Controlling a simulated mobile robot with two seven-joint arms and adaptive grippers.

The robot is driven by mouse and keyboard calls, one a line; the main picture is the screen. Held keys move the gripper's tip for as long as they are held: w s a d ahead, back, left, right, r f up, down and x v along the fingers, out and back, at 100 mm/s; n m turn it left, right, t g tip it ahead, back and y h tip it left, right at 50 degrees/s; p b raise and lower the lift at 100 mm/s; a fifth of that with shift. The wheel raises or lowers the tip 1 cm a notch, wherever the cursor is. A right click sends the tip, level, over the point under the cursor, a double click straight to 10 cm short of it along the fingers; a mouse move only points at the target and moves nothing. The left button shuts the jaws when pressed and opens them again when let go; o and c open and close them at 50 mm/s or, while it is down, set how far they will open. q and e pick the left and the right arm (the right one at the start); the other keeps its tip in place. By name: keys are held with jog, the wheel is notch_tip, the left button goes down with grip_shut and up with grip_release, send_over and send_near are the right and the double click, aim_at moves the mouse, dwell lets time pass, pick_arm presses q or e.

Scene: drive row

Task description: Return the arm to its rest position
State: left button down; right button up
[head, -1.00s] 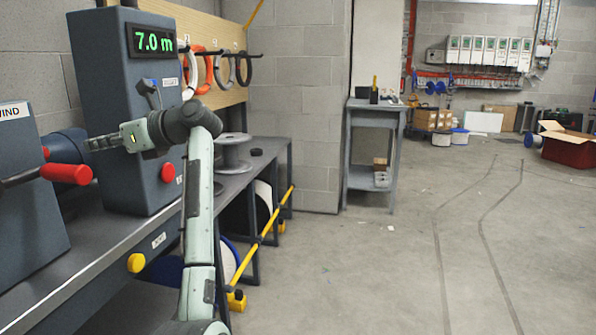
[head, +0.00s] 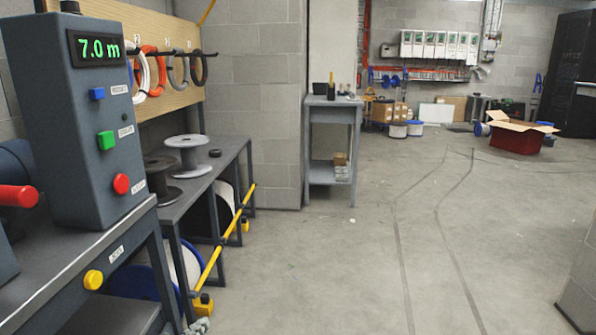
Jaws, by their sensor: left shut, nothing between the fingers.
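Only the tip of my left gripper (head: 198,326) shows, at the bottom edge of the head view, low in front of the bench's near leg. It is shut and empty. The rest of my left arm is out of the picture, and my right gripper is not in view.
At left, a grey control box (head: 88,130) reads 7.0 m, with blue, green and red buttons. It stands on a metal bench (head: 50,280) with a yellow rail (head: 222,248) below. Spools and coil hooks lie beyond. A grey stand (head: 331,130) is farther back. The floor right of centre is clear.

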pick_arm(q)
jog(key=s+a+f+m+g+y, duration=0.1)
jog(key=s+a+f+g, duration=0.1)
jog(key=s+f, duration=0.4)
jog(key=s+a+f+m+g+y, duration=0.1)
jog(key=s+f+g, duration=0.4)
jog(key=s, duration=0.7)
jog(key=s+a+f+m+g+y, duration=0.1)
jog(key=s+a+f+m+g, duration=0.1)
jog(key=s+f, duration=0.5)
jog(key=s+m+g, duration=0.1)
jog(key=s, duration=0.1)
jog(key=shift+s+a+g+y+p, duration=0.3)
jog(key=shift+s+a+p, duration=0.05)
jog(key=shift+s, duration=0.05)
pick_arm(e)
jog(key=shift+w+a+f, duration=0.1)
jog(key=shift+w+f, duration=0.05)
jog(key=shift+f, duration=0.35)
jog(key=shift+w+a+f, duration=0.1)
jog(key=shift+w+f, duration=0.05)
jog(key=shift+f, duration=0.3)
